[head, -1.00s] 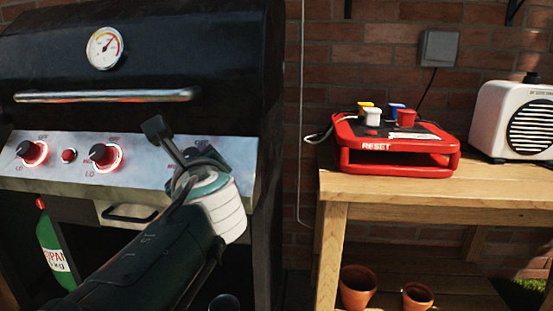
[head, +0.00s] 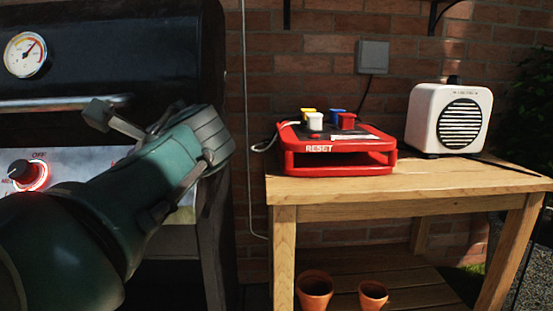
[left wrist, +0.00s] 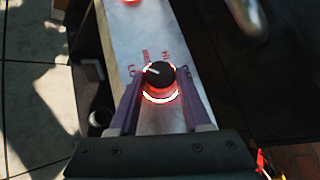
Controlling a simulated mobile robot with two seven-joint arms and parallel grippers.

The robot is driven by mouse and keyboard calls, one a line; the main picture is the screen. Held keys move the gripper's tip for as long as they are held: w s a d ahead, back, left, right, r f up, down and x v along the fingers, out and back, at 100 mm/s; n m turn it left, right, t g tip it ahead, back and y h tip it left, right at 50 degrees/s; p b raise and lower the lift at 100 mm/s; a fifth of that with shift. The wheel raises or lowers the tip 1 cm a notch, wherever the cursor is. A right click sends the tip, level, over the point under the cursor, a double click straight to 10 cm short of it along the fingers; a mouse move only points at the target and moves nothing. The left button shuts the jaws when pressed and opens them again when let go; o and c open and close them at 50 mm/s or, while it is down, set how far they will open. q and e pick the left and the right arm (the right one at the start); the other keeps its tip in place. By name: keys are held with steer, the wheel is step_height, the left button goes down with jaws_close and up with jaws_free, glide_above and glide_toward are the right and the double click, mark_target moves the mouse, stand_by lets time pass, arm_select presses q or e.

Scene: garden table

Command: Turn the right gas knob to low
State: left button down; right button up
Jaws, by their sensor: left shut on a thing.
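The right gas knob (left wrist: 160,75) is black with a glowing red ring at its base, in the left wrist view. Its white pointer mark faces the upper left, roughly between the LO label (left wrist: 131,71) and the middle label. The fingers of my left gripper (left wrist: 158,88) stand on both sides of the knob, shut on it. In the head view my left gripper (head: 125,125) is in front of the right part of the grill's panel (head: 80,160) and hides this knob. My right gripper is in neither view.
Another lit knob (head: 25,172) is at the left of the head view. The grill's lid handle (head: 60,103) runs above the panel. A wooden table (head: 400,183) to the right carries a red game box (head: 340,165) and a white speaker (head: 450,118). Pots stand below.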

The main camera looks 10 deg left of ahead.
arm_select(q)
steer(key=shift+c, duration=1.8)
jaws_free()
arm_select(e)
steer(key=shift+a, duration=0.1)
